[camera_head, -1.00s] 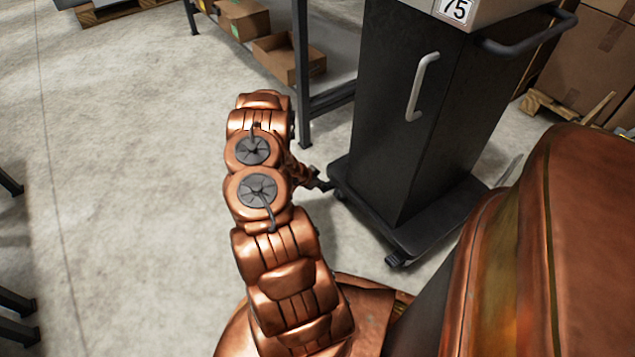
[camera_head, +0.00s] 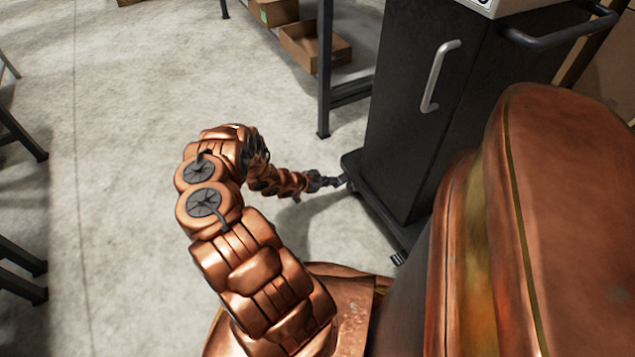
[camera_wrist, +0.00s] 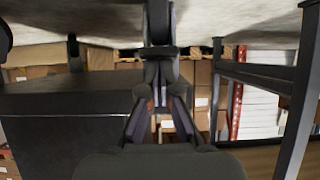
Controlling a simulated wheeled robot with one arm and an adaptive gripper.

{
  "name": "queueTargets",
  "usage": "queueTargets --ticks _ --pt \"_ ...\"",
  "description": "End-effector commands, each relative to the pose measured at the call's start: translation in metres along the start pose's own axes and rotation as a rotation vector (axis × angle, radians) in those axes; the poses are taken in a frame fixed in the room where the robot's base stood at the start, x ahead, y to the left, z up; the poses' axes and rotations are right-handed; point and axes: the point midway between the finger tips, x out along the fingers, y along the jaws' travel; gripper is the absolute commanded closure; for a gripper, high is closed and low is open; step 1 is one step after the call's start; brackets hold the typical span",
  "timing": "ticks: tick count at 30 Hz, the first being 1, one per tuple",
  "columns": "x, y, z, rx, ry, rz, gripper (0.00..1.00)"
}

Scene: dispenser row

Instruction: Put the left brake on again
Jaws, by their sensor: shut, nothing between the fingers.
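The black cart (camera_head: 410,110), with a grey handle, stands right of centre in the head view on a dark wheeled base (camera_head: 385,220). My gripper (camera_head: 342,181) is low beside the base's left corner; I cannot tell whether it touches. The left caster and its brake are hidden there behind my gripper. The right front caster (camera_head: 398,258) shows below the base's near corner. In the wrist view, which is upside down, my gripper (camera_wrist: 158,30) is shut and empty, with the cart (camera_wrist: 60,115) close on the left. The brake's position cannot be made out.
A dark-legged shelf (camera_head: 324,80) with open cardboard boxes (camera_head: 315,47) stands behind, left of the cart. Its frame (camera_wrist: 300,100) shows on the right in the wrist view. Dark table legs (camera_head: 25,140) stand at the far left. The concrete floor (camera_head: 120,150) between is clear.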

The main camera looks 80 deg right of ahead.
Motion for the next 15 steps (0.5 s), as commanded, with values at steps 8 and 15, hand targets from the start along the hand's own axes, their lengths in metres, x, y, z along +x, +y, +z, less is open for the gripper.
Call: queueTargets --ticks 8,15 --pt "0.0011 0.0012 -0.0005 0.0 0.006 0.003 1.0" --pt "-0.0032 0.0008 -0.0063 0.0 0.005 0.002 1.0"
